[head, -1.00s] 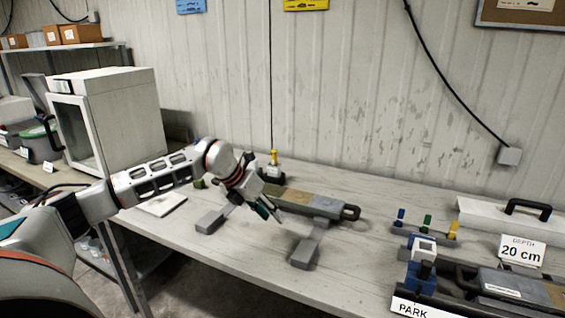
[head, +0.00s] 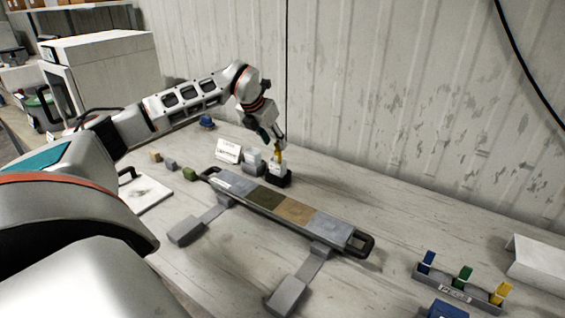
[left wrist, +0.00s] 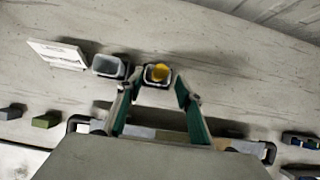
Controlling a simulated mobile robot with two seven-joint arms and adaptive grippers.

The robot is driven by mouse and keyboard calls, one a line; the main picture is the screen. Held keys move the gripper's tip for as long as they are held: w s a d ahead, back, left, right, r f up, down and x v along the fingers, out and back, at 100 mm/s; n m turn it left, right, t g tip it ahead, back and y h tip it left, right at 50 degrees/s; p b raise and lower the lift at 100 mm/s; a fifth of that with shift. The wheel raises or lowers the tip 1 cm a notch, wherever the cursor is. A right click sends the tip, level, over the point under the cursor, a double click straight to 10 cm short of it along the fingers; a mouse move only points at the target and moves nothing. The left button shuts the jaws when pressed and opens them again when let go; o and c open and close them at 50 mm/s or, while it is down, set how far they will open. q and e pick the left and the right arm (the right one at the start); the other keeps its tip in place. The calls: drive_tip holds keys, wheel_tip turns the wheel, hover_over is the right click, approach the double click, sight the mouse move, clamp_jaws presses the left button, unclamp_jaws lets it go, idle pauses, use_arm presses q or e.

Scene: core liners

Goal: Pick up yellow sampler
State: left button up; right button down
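A yellow-topped sampler (head: 279,158) stands upright in a dark holder (head: 284,181) behind the core tray. My left gripper (head: 277,146) is right above it, pointing down. In the left wrist view the yellow top (left wrist: 159,73) lies just beyond the fingertips, between the lines of the two fingers. The left gripper (left wrist: 157,85) is open there, with a gap between its fingers. I cannot tell whether a finger touches the sampler. My right gripper is not in view.
A core tray (head: 352,242) on grey supports lies in front of the holder. A grey cup (head: 254,163) and a white card (head: 228,151) stand close to its left. A rack (head: 459,289) with blue, green and yellow pieces stands at lower right. The wall is behind.

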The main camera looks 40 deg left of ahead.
sight(277, 151)
use_arm(q)
drive_tip(key=x, duration=0.6)
drive_tip(key=shift+s+d+f, duration=0.1)
drive_tip(key=shift+s+f, duration=0.2)
drive_tip(key=shift+f, duration=0.25)
clamp_jaws()
